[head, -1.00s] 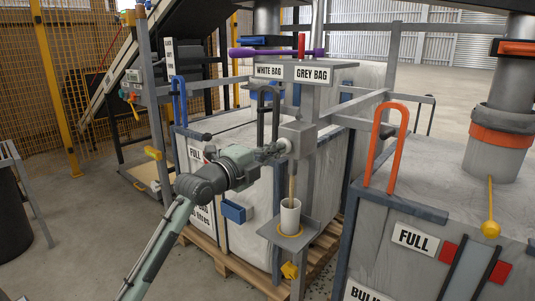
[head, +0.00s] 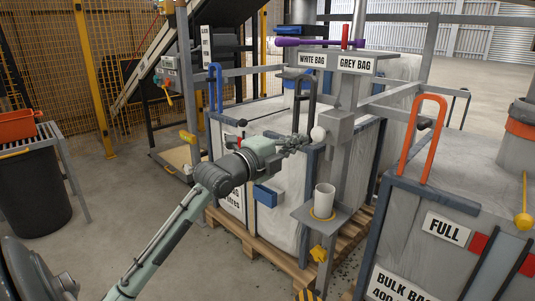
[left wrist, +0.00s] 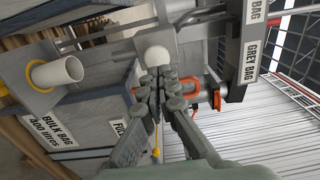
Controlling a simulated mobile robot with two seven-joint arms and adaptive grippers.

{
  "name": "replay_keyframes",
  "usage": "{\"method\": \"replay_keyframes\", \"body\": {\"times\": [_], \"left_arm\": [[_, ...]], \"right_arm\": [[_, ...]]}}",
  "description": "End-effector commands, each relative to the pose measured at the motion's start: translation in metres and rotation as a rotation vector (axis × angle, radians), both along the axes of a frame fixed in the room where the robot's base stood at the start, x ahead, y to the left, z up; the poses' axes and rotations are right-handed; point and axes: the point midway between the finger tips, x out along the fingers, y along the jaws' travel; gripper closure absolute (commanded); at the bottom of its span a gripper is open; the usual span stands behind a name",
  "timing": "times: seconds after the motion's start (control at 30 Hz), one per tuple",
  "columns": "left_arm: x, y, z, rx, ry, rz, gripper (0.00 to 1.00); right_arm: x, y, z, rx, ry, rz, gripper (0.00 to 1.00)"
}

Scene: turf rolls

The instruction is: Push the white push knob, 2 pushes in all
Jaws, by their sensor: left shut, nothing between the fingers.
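The white push knob (head: 318,133) sticks out of the left side of a grey box (head: 342,128) on a grey post. It is a round ball and also shows in the left wrist view (left wrist: 158,57), just beyond my fingertips. My left gripper (head: 304,141) is shut and empty, just left of the knob and pointing at it. In the left wrist view its fingers (left wrist: 157,76) are together. I cannot tell whether they touch the knob. A white cup (head: 325,199) stands upright under the box. My right gripper is not in view.
The cup stands on a grey shelf (head: 300,213) with a yellow ring around its base. A black hooped handle (head: 297,100) and a blue block (head: 265,195) are near my left arm. An orange hoop (head: 443,130) stands to the right. Signs sit above the box.

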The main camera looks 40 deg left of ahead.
Motion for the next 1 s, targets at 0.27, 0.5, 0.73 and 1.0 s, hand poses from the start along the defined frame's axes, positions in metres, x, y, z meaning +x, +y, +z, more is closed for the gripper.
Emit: {"method": "replay_keyframes", "body": {"times": [0.27, 0.5, 0.73, 1.0], "left_arm": [[-0.056, 0.003, -0.003, 0.003, 0.005, -0.003, 1.0], [-0.074, 0.006, -0.002, 0.0, 0.001, -0.001, 1.0], [-0.076, 0.006, -0.001, 0.0, 0.0, -0.001, 1.0], [-0.076, 0.006, -0.001, -0.001, 0.001, -0.001, 1.0]], "right_arm": [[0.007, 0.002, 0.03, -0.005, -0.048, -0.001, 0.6], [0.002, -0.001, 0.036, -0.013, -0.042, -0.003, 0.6], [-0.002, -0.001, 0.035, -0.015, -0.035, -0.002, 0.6], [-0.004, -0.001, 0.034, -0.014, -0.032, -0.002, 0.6]]}}
